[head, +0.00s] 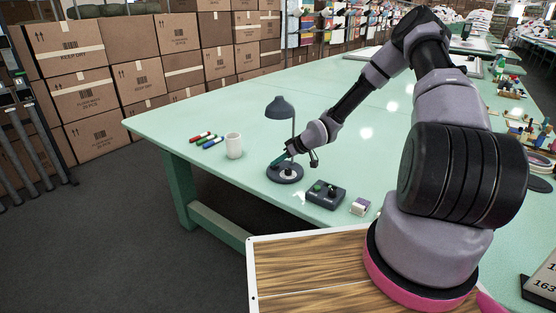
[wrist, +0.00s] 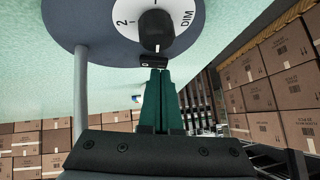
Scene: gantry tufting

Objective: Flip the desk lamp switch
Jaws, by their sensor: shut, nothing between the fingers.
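The desk lamp (head: 279,107) stands upright on the green table, with a dark shade, a thin stem and a round base. In the wrist view its grey base (wrist: 78,22) carries a white dial (wrist: 127,18) marked 2 and DIM, with a black knob (wrist: 155,30) in the middle. My gripper (head: 276,163) is low over the lamp base, beside the stem. In the wrist view the green fingers of my gripper (wrist: 155,70) are together and empty, their tips close to the dial's edge by a small black piece. I cannot tell whether they touch it.
A dark control box (head: 325,195) and a small white and purple block (head: 360,206) lie right of the lamp. A white mug (head: 234,146) and several markers (head: 206,141) are to its left. Stacked cartons (head: 85,95) stand behind the table.

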